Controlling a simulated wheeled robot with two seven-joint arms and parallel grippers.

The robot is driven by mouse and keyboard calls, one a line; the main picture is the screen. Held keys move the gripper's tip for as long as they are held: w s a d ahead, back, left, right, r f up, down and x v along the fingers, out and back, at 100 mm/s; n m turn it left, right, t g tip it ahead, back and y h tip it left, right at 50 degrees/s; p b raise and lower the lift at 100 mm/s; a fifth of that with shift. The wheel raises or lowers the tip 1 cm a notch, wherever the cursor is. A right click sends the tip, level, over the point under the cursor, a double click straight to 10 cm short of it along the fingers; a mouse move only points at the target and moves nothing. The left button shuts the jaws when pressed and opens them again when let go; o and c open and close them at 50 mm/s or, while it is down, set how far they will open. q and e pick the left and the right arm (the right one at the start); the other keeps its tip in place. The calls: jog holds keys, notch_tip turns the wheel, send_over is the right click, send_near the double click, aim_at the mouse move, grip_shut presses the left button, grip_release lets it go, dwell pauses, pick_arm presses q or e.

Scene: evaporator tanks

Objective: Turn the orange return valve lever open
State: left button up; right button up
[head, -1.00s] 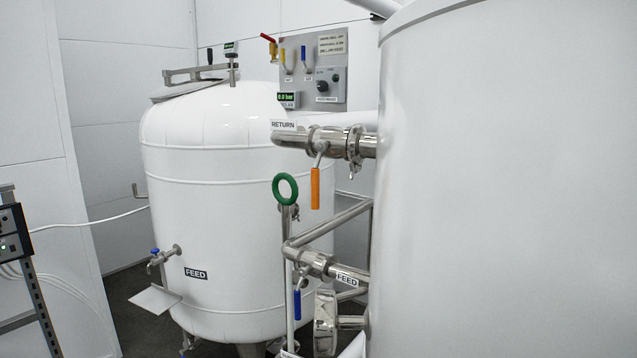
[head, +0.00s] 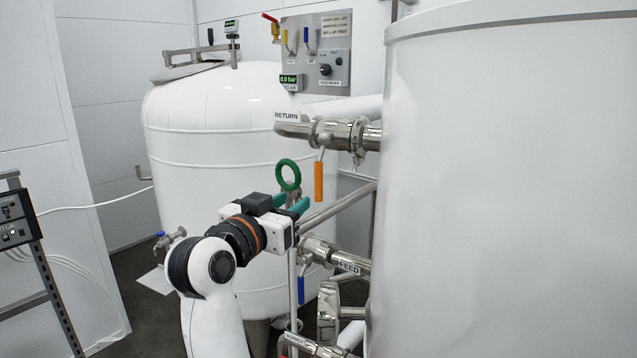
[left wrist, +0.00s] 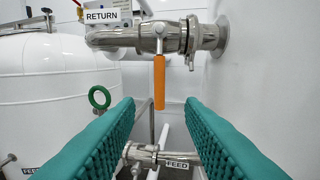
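The orange return valve lever (head: 318,182) hangs straight down from the steel pipe marked RETURN (head: 325,131) in the head view. In the left wrist view the orange lever (left wrist: 159,82) hangs ahead, above and between the two green finger pads. My left gripper (head: 296,203) is open and empty, a little below and to the left of the lever, apart from it. Its green fingers (left wrist: 158,135) are spread wide in the left wrist view. My right gripper does not show.
A green ring handle (head: 288,175) stands close beside my left gripper. The FEED pipe (head: 335,256) with a blue lever (head: 301,290) lies below. A large white tank (head: 500,200) fills the right, and another white tank (head: 215,120) stands behind.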

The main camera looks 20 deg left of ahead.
aim_at(317, 186)
pick_arm(q)
jog(key=w+p, duration=0.1)
jog(key=w, duration=0.2)
jog(key=w+d+p, duration=0.1)
jog(key=w, duration=0.3)
jog(key=w+p, duration=0.1)
jog(key=w, duration=0.2)
jog(key=shift+w+d, duration=0.2)
jog(key=shift+d, duration=0.1)
jog(key=shift+w+f+p, duration=0.1)
jog(key=shift+w+p, duration=0.25)
jog(key=shift+w, duration=0.2)
grip_shut()
